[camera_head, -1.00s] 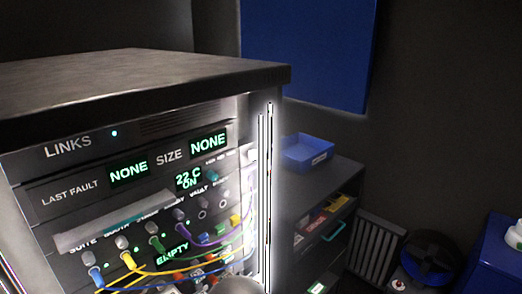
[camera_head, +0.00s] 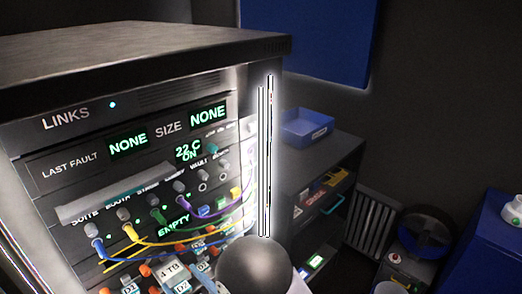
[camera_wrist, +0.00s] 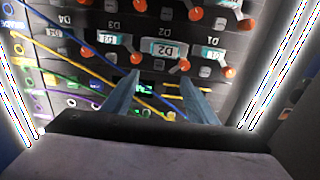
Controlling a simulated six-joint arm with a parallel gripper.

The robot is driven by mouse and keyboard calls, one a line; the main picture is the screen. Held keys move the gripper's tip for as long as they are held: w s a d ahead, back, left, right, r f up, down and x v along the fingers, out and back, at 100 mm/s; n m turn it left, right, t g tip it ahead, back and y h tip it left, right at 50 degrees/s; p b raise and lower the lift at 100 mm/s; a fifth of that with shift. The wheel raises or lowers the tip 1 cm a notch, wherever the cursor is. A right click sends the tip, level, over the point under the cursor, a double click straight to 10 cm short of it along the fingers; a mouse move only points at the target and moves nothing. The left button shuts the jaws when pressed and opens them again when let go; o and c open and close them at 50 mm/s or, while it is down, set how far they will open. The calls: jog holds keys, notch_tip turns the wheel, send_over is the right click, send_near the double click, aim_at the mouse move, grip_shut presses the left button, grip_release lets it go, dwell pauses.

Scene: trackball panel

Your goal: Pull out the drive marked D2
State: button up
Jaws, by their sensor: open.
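The drive marked D2 (camera_wrist: 164,49) sits in the rack's row of drive bays, in the upper middle of the wrist view, with a pale label and an orange-tipped lever. In the head view its front (camera_head: 181,286) shows at the bottom edge, partly cut off. My gripper (camera_wrist: 161,78) is open and empty in the wrist view. Its two fingers point toward the rack, with the tips just below D2 in the picture. I cannot tell whether they touch anything.
Other drives flank D2, with D3 (camera_wrist: 113,40) to its left in the wrist view. Yellow, blue, green and purple cables (camera_head: 150,242) hang across the rack front near the drives. A shelf with a blue tray (camera_head: 307,127) stands right of the rack.

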notch_tip(320, 180, up, 6)
jog(key=p, duration=0.3)
jog(key=shift+f+p, duration=0.15)
jog(key=shift+p, duration=0.25)
